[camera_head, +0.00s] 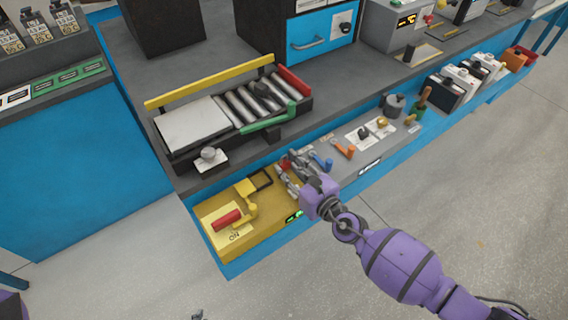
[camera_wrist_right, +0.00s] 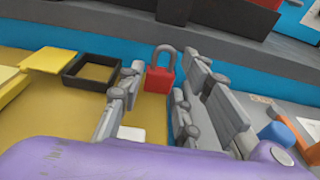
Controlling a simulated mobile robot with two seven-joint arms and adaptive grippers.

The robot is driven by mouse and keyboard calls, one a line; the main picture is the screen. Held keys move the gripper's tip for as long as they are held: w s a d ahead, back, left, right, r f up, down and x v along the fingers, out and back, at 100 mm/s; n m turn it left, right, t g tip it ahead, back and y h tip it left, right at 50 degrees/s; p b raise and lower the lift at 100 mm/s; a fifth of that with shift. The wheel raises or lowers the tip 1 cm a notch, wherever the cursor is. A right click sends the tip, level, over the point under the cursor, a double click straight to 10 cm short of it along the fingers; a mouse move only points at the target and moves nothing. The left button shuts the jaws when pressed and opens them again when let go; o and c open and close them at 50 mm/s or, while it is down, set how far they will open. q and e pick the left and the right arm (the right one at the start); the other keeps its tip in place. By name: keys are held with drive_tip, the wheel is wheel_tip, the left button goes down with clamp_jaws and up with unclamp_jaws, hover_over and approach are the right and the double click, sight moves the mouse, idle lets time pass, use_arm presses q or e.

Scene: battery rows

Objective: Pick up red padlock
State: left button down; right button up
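The red padlock (camera_wrist_right: 158,80) with a grey shackle stands upright on the yellow panel in the right wrist view. In the head view a small red part of it (camera_head: 285,163) shows beside the fingers; the rest is hidden. My right gripper (camera_head: 289,175) reaches down over the panel. Its fingers are apart in the right wrist view (camera_wrist_right: 158,98), with the padlock seen in the gap between them, near the tips. I cannot tell whether they touch it. Of my left gripper, at most a grey tip (camera_head: 198,315) shows at the bottom edge.
The yellow panel (camera_head: 262,222) carries a red-handled lever (camera_head: 227,219) and a black square frame (camera_head: 262,180). Blue (camera_head: 322,161) and orange (camera_head: 343,148) handles lie just right of my right gripper. A roller conveyor (camera_head: 245,107) stands behind. Open floor lies in front.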

clamp_jaws()
idle(0.3)
